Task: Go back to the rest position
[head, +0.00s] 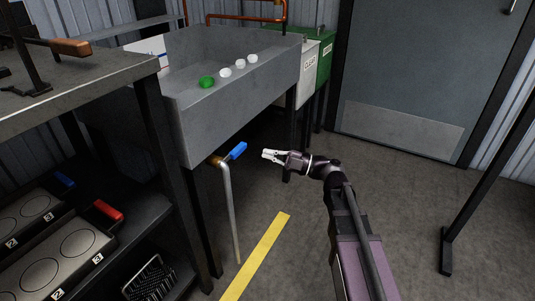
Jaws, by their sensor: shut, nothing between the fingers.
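My gripper (267,155) is in the middle of the head view, at the end of my dark arm that reaches up from the bottom right. Its pale fingers point left and are shut with nothing between them. They are just right of a blue valve handle (238,150) on a pipe below the grey sink, with a small gap showing in the picture. How far apart they are in depth I cannot tell.
Left is a workbench (60,90) with numbered moulds (70,250) on a lower shelf. A yellow line (255,258) marks the floor. Right is open floor, a dark post (480,170) and a door (430,70).

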